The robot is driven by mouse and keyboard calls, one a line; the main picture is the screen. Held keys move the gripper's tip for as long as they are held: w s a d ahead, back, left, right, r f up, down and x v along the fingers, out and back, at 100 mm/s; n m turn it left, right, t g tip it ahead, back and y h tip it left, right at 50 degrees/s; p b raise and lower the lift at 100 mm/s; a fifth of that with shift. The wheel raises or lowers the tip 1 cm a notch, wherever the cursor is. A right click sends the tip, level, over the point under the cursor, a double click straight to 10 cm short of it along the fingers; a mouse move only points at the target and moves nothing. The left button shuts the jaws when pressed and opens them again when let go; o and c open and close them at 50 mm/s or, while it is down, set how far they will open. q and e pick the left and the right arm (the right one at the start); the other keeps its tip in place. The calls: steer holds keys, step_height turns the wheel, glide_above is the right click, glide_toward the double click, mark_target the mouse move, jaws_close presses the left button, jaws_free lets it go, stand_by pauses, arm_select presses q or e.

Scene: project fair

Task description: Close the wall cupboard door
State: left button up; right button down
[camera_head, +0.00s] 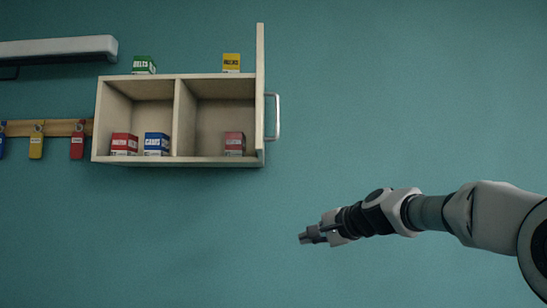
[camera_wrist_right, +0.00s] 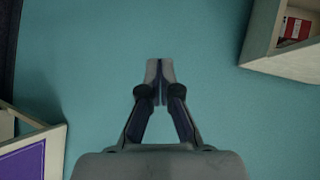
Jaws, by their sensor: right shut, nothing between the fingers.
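The wall cupboard (camera_head: 178,118) is a pale wooden box with two compartments, seen in the head view at upper left. Its door (camera_head: 260,90) stands open at the right side, seen nearly edge-on. A metal bar handle (camera_head: 277,117) sticks out from the door's right face. My right gripper (camera_head: 305,238) is shut and empty, below and right of the door, apart from it. In the right wrist view its fingertips (camera_wrist_right: 160,70) are together with bare wall behind, and a pale wooden corner with a red box inside shows at upper right. My left gripper is not in view.
A green box (camera_head: 144,65) and a yellow box (camera_head: 231,63) stand on top of the cupboard. Red boxes (camera_head: 124,144) (camera_head: 235,144) and a blue box (camera_head: 157,144) sit inside. Coloured tags hang from a rail (camera_head: 54,128) at left. The wall right of the door is clear.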

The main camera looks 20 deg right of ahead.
steer(key=s+r+t+y, duration=0.1)
steer(key=s+r, duration=0.3)
steer(key=r, duration=0.3)
steer(key=s+r+n+t+y, duration=0.1)
steer(key=s+r+y, duration=0.1)
steer(key=s+r, duration=0.35)
steer(key=s+r+y, duration=0.1)
steer(key=s+r, duration=0.1)
steer(key=r, duration=0.7)
steer(key=s+a+p+x, duration=0.1)
steer(key=p+x, duration=1.2)
steer(key=p, duration=0.2)
steer(key=shift+w+a+f+t, duration=0.2)
steer(key=shift+w+a+t, duration=0.1)
steer(key=shift+w+a, duration=0.15)
